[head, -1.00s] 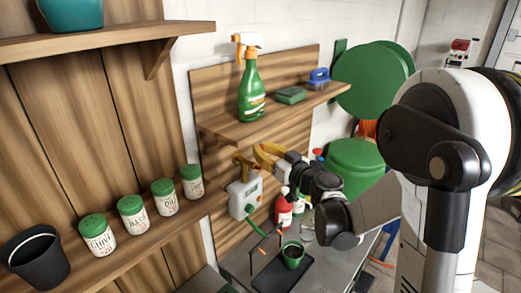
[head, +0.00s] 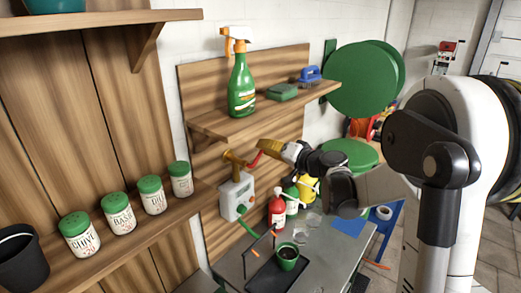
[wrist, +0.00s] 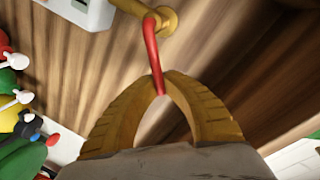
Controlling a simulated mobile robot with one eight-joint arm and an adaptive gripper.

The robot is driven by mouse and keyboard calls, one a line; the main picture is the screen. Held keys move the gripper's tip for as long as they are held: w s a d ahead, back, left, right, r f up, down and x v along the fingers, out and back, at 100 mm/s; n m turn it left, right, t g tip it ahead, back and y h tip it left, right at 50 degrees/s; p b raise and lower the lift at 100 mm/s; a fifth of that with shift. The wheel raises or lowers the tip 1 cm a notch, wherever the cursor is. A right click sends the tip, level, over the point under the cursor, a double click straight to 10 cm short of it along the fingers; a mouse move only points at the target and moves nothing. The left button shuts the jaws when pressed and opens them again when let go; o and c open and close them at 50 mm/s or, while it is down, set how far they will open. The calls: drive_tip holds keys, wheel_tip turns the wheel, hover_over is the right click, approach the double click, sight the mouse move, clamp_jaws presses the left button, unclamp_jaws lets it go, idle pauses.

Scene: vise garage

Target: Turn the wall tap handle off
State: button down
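The brass wall tap (head: 233,158) sticks out of the wooden backboard above a white-grey control box. Its red handle (head: 254,160) slants up to the right to my gripper (head: 264,146). In the wrist view, the brass tap body (wrist: 167,20) is at the top and the red handle (wrist: 151,48) runs down from it. The yellow fingers of my gripper (wrist: 163,84) arch together, with the handle's free end pinched between their tips. The handle's far end shows just past the fingertips.
The control box (head: 237,196) hangs below the tap. A shelf (head: 215,125) with a spray bottle (head: 241,88) is above. Red, green and yellow bottles and a potted cup (head: 288,257) stand on the bench below. Jars (head: 180,179) line the left shelf.

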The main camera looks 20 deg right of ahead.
drive_tip(key=shift+w+d+f+m+g+y+b, duration=0.15)
drive_tip(key=shift+d+f+m+g+y+b, duration=0.1)
drive_tip(key=shift+f+m+b, duration=0.7)
drive_tip(key=shift+w+d+f+m+g+y+b, duration=0.3)
drive_tip(key=shift+f+m, duration=0.35)
drive_tip(key=shift+m, duration=0.6)
drive_tip(key=shift+w+d+f+m+g+y+b, duration=0.15)
drive_tip(key=shift+f+m+g+y+b, duration=0.1)
drive_tip(key=shift+f+m+b, duration=0.7)
drive_tip(key=shift+s+r+m, duration=0.1)
drive_tip(key=shift+s+m, duration=0.05)
drive_tip(key=shift+m, duration=0.1)
drive_tip(key=c, duration=1.5)
unclamp_jaws()
drive_tip(key=v, duration=1.2)
drive_tip(key=shift+s, duration=0.1)
